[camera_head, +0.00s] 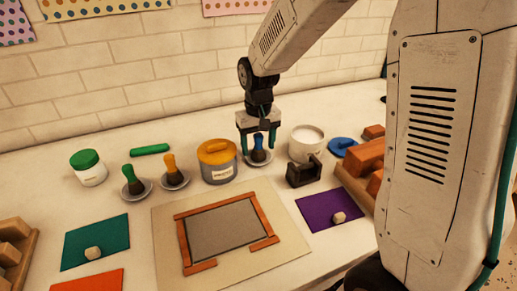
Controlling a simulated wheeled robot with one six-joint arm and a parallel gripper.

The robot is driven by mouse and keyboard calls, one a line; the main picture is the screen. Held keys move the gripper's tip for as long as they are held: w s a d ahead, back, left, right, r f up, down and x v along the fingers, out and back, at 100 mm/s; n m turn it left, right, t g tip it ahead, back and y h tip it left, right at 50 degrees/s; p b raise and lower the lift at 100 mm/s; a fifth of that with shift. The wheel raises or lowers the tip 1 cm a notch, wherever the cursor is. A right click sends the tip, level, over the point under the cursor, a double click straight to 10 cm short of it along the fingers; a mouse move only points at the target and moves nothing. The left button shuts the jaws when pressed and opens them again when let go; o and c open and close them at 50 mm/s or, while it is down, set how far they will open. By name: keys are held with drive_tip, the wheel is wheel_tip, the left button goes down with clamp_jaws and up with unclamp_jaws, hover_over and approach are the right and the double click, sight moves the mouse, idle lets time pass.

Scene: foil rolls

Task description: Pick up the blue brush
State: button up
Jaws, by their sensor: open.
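A blue brush (258,155) stands upright on a small round metal dish (267,161), right of the orange-lidded can. My gripper (258,144) points down over it from above, its two dark teal fingers apart on either side of the brush's upper part. I cannot tell whether the fingers touch the brush. The gripper body hides the top of the brush.
An orange-lidded can (217,172) stands close on the left and a white tub (306,143) on the right. A black holder (304,173) is at front right. Green (129,174) and orange (170,163) brushes stand further left. A wooden frame (186,247) lies in front.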

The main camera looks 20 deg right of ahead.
drive_tip(key=shift+f, duration=0.65)
drive_tip(key=c, duration=1.1)
drive_tip(key=shift+r, duration=0.2)
drive_tip(key=shift+r, duration=0.7)
wheel_tip(320, 180, up, 2)
drive_tip(key=shift+s+r, duration=0.1)
drive_tip(key=shift+s, duration=0.05)
drive_tip(key=s, duration=0.5)
drive_tip(key=s+a, duration=0.1)
drive_tip(key=s, duration=0.4)
drive_tip(key=s+r, duration=0.1)
drive_tip(key=s, duration=0.4)
drive_tip(key=shift+s+a, duration=0.2)
drive_tip(key=shift+s, duration=0.15)
